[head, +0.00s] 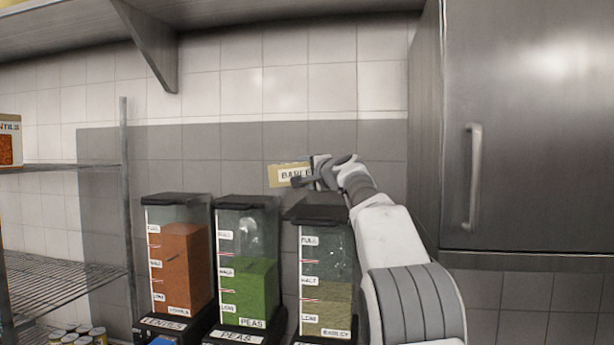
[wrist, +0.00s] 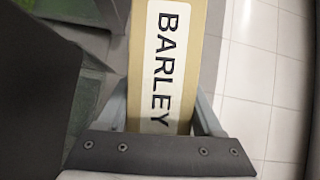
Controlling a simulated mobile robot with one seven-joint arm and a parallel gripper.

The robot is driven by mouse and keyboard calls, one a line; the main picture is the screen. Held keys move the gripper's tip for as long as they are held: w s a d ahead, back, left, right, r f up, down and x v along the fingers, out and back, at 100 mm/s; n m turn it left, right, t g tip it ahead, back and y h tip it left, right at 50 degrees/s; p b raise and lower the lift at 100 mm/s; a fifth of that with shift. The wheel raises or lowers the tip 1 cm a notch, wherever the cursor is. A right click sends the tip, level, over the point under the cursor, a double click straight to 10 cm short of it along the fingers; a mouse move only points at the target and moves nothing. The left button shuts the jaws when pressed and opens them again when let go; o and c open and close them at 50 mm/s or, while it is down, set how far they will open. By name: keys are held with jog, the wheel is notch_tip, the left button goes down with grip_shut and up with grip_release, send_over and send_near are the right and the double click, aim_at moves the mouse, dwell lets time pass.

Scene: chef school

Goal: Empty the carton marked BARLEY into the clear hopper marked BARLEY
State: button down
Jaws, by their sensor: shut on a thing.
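My gripper (head: 316,176) is shut on the tan BARLEY carton (head: 281,174), holding it above the hoppers. The carton lies on its side in the head view, its label reading across. In the wrist view the carton (wrist: 190,60) sits between my fingers with the word BARLEY showing. The clear BARLEY hopper (head: 326,265) stands below my gripper, at the right of the row. It holds tan grain to about the HALF mark. Its dark lid (head: 318,213) looks tilted, but I cannot tell how far it is open. The carton's mouth is not clear to see.
A green PEAS hopper (head: 248,275) and an orange LENTILS hopper (head: 180,265) stand to the left. A wire shelf (head: 65,280) with a LENTILS carton (head: 8,143) is at far left. A steel cabinet (head: 535,120) is close on the right.

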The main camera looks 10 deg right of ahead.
aim_at(300, 173)
jog(key=shift+n, duration=0.6)
jog(key=s, duration=0.1)
jog(key=s+a+b, duration=0.2)
jog(key=s, duration=0.1)
jog(key=s+a+b, duration=0.1)
jog(key=s, duration=0.2)
jog(key=s+a+b, duration=0.1)
jog(key=s+b, duration=0.1)
jog(key=s, duration=0.1)
jog(key=s+a+b, duration=0.1)
jog(key=s, duration=0.2)
jog(key=shift+s+a+r+b, duration=0.1)
jog(key=shift+a+r+b, duration=0.15)
jog(key=shift+a+b, duration=0.1)
jog(key=s+a+f+n+g+h+p, duration=0.1)
jog(key=s+a+n+p, duration=0.1)
jog(key=s, duration=0.6)
jog(key=s+a+f+n+g+h+p, duration=0.1)
jog(key=s+a+f+n+h+p, duration=0.1)
jog(key=s, duration=0.6)
jog(key=shift+a+f+n+p, duration=0.2)
jog(key=shift+a+n+p, duration=0.75)
jog(key=shift+n, duration=0.35)
jog(key=shift+s+d, duration=0.1)
